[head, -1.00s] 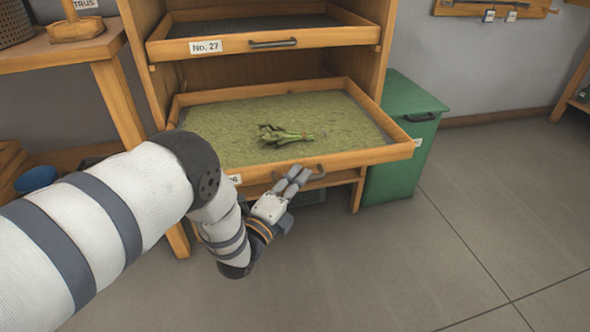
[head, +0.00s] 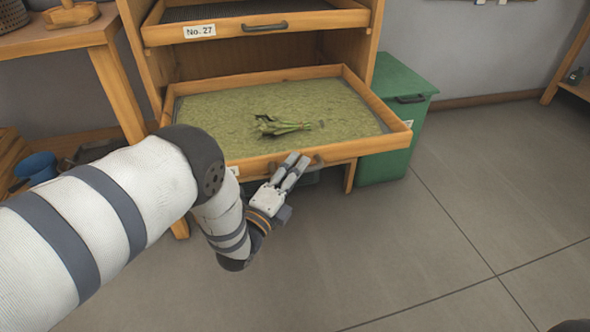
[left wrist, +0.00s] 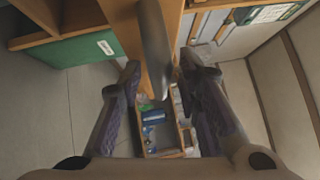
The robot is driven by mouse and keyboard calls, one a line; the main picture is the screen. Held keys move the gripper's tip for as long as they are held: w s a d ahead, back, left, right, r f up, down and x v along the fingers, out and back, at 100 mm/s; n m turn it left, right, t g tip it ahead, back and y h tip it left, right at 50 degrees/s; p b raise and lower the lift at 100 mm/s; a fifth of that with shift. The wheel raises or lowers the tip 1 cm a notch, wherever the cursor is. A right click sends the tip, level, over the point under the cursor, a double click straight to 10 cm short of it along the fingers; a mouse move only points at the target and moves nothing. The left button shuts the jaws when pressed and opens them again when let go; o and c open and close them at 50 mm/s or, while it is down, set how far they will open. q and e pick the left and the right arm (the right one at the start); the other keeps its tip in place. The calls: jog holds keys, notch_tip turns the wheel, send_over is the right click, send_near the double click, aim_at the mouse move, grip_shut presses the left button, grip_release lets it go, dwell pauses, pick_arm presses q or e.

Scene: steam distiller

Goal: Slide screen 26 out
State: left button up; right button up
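Screen 26 (head: 365,147) is a wooden-framed tray slid partway out of the rack below screen No. 27. Its label is mostly hidden behind my arm. A bundle of green stalks (head: 285,127) lies on its greenish bed. My left gripper (head: 296,162) is at the middle of its front rail, by the dark handle. In the left wrist view the dark handle (left wrist: 154,50) passes between the two fingers, which stand apart with gaps on both sides. My left gripper is open and holds nothing. My right gripper is not in view.
Screen No. 27 (head: 300,22) sits above in the wooden rack (head: 145,60). A green lidded bin (head: 390,135) stands close to the right of screen 26. A wooden table (head: 110,85) and blue bucket (head: 38,168) are at left. The floor in front and right is clear.

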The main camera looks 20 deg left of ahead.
pick_arm(q)
jog(key=shift+s, duration=0.1)
jog(key=v, duration=1.1)
jog(key=shift+s, duration=0.4)
jog(key=shift+a, duration=0.1)
